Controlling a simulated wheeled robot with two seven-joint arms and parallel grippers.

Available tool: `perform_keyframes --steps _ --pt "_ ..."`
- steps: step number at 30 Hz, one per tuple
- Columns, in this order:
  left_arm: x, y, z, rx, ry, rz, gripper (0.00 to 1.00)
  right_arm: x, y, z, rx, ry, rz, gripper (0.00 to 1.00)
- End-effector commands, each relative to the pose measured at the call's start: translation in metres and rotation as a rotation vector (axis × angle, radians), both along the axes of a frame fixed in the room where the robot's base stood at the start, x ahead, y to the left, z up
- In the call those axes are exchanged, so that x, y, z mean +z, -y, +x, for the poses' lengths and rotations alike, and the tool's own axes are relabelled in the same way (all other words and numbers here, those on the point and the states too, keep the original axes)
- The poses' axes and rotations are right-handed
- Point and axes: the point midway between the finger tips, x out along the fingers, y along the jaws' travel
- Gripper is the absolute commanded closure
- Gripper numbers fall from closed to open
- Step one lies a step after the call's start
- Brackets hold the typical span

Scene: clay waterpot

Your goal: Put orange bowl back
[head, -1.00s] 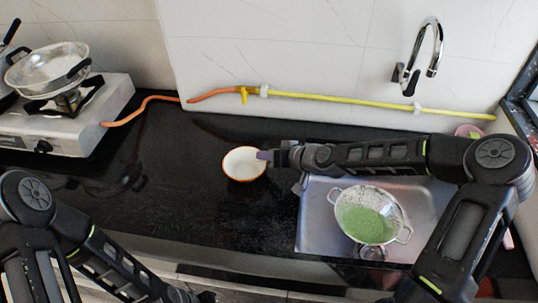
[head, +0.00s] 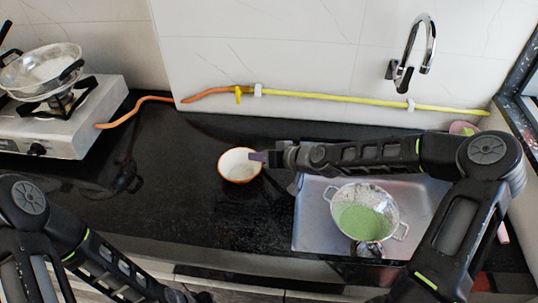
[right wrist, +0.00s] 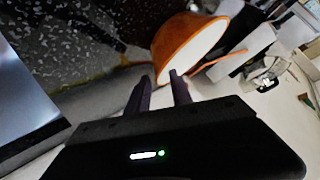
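The orange bowl (head: 238,170), white inside with an orange rim, is over the black countertop left of the sink. I cannot tell whether it touches the counter. My right gripper (head: 257,156) reaches in from the right at the bowl's right rim. In the right wrist view, the bowl (right wrist: 175,48) is just past the fingertips of my right gripper (right wrist: 161,75). The fingers are apart, one on each side of the rim, with a gap between them. My left arm comes in at the lower left, and its fingers are not visible.
A metal strainer (head: 345,193) with green contents is in the sink (head: 312,225). A gas stove (head: 62,135) with a pan (head: 40,68) stands at the left. A faucet (head: 405,72) and yellow pipe (head: 340,100) are at the back wall. The counter (head: 180,220) left of the bowl is clear.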

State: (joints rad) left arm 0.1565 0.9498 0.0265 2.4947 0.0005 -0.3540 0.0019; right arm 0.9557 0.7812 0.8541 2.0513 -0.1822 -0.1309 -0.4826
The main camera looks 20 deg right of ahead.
Motion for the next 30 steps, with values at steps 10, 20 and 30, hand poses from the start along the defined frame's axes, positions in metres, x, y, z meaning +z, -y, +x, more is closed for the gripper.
perform_keyframes --steps 10,20,30 --pt "-0.002 0.000 0.000 0.000 0.000 0.000 0.68 0.017 0.016 -0.021 -0.004 -0.001 0.000 0.73" --pt "0.001 0.000 0.000 0.000 0.000 0.000 0.68 0.049 0.045 -0.061 -0.006 -0.003 0.001 0.73" --pt "0.005 0.000 -0.001 0.000 -0.003 0.002 0.68 0.066 0.058 -0.083 -0.001 0.000 -0.001 0.73"
